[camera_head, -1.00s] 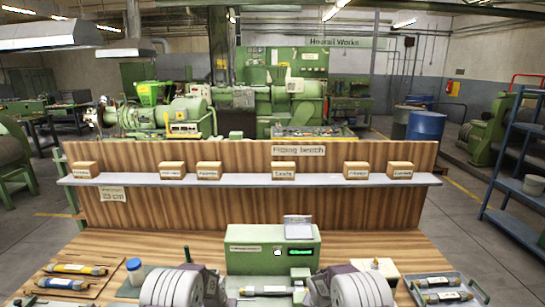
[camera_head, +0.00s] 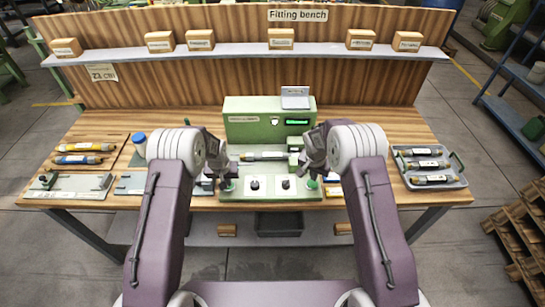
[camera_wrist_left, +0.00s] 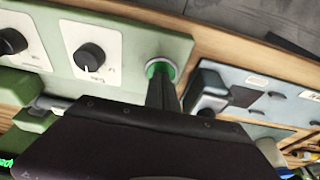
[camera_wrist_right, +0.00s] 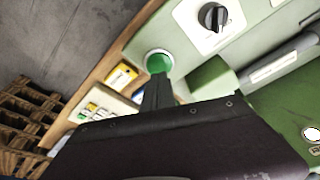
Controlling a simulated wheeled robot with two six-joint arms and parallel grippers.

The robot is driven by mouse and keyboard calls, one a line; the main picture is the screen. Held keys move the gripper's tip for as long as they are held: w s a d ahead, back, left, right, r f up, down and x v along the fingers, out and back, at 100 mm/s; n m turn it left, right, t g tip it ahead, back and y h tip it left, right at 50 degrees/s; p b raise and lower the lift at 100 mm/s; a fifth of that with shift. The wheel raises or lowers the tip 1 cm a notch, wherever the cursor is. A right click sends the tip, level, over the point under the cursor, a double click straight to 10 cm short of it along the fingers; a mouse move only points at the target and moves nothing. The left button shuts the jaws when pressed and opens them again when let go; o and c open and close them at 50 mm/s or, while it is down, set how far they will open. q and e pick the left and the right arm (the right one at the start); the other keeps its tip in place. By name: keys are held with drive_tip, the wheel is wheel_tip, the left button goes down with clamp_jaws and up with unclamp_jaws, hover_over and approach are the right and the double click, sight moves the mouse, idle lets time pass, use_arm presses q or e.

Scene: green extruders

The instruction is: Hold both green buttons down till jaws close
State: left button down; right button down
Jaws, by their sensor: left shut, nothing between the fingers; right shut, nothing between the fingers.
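The green machine (camera_head: 240,128) stands on the bench with a lit display. Its pale front panel has two black knobs and a green button at each end. The left green button (camera_wrist_left: 153,68) shows in the left wrist view, partly hidden by my left gripper (camera_wrist_left: 161,80). That gripper is shut and empty, its tips over the button. The right green button (camera_wrist_right: 157,62) shows in the right wrist view, and my right gripper (camera_wrist_right: 158,78), shut and empty, has its tips over it. Contact and button depth are unclear. A grey cylinder (camera_head: 262,156) lies across the machine's middle.
A tray (camera_head: 462,182) with several dark cylinders is at the right. A wooden board (camera_head: 113,140) with yellow and blue cylinders and a blue-capped jar (camera_head: 139,144) are at the left. A shelf (camera_head: 230,52) with several small boxes runs behind.

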use_arm(q)
drive_tip(key=shift+s+f, duration=0.1)
use_arm(e)
drive_tip(key=v, duration=0.3)
drive_tip(key=w+v, duration=0.1)
drive_tip(key=shift+d+r, duration=0.25)
drive_tip(key=shift+r, duration=0.25)
use_arm(q)
drive_tip(key=w+v, duration=0.2)
drive_tip(key=v, duration=0.6)
drive_tip(key=shift+r, duration=0.2)
drive_tip(key=shift+w, duration=0.1)
